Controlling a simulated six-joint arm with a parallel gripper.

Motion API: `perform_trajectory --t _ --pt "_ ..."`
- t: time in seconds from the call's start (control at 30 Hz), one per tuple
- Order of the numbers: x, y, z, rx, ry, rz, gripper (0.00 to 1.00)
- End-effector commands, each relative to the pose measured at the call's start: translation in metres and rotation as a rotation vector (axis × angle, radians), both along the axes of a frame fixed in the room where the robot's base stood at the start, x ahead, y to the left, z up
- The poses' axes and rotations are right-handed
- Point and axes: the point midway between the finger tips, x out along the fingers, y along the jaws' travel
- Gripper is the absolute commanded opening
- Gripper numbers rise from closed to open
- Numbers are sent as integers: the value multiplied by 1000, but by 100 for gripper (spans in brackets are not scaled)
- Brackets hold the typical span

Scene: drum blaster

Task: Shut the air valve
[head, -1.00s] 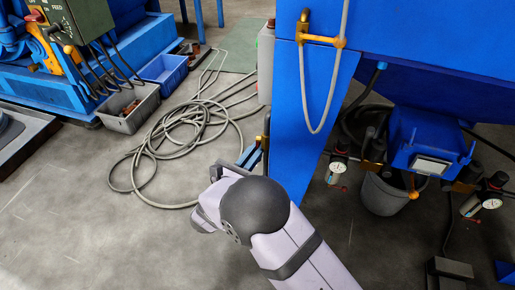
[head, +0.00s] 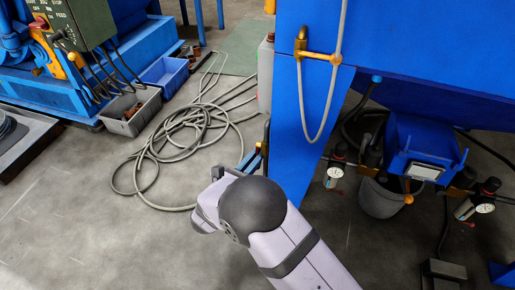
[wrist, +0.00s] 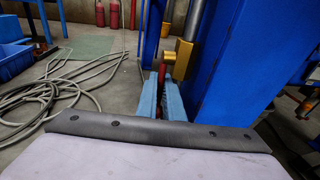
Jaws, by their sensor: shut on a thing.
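The air valve shows in the wrist view as a yellow-brass body (wrist: 180,60) on a grey pipe beside the blue cabinet, with a red lever (wrist: 161,76) at its left. My gripper (wrist: 160,90) has its two blue fingers on either side of the red lever and is shut on it. The lever stands roughly upright in this view; its lower part is hidden between the fingers. In the head view my gripper (head: 251,158) is at the left edge of the blue cabinet leg, and the valve is mostly hidden there.
The blue cabinet (head: 400,45) stands close on the right. A looped grey hose (head: 195,125) lies on the floor to the left, near a grey bin (head: 130,112) and a blue bin (head: 165,72). A dark bucket (head: 380,200) stands under the cabinet. Open floor lies at front left.

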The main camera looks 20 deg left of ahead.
Motion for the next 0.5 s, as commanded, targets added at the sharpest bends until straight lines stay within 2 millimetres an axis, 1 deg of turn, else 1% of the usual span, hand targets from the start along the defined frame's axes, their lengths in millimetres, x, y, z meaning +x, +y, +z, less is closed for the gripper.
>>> perform_trajectory --t 0.03,0.07,0.3,0.5 --pt "-1 -1 7 -2 25 -1 0" --pt "-2 -1 7 -3 38 -1 0" --pt "-6 -1 6 -1 139 -2 0" --pt "-8 -1 2 0 172 -1 0"
